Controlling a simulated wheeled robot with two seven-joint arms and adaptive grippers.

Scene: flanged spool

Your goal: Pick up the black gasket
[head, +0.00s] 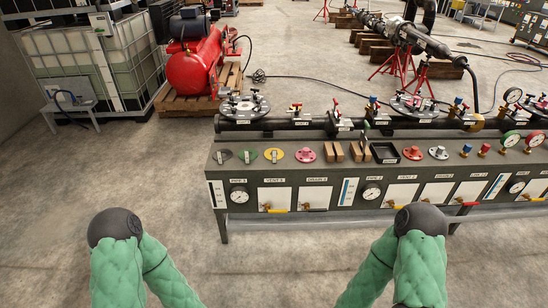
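A black gasket (222,156) appears to lie flat at the left end of the bench top, left of a green ring (247,155) and a yellow ring (275,155). It is small and dark, with a pale mark across its middle. Both my arms show only as green padded sleeves with dark rounded joints, at lower left and lower right, in front of the bench and apart from it. Neither gripper shows in the head view.
The grey bench (290,177) also carries a pink flange (305,154), wooden blocks (358,152), a black tray (385,153) and a red flange (412,153). A dark pipe (285,125) with valves runs behind them. Gauges and handles line the front. The floor before the bench is clear.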

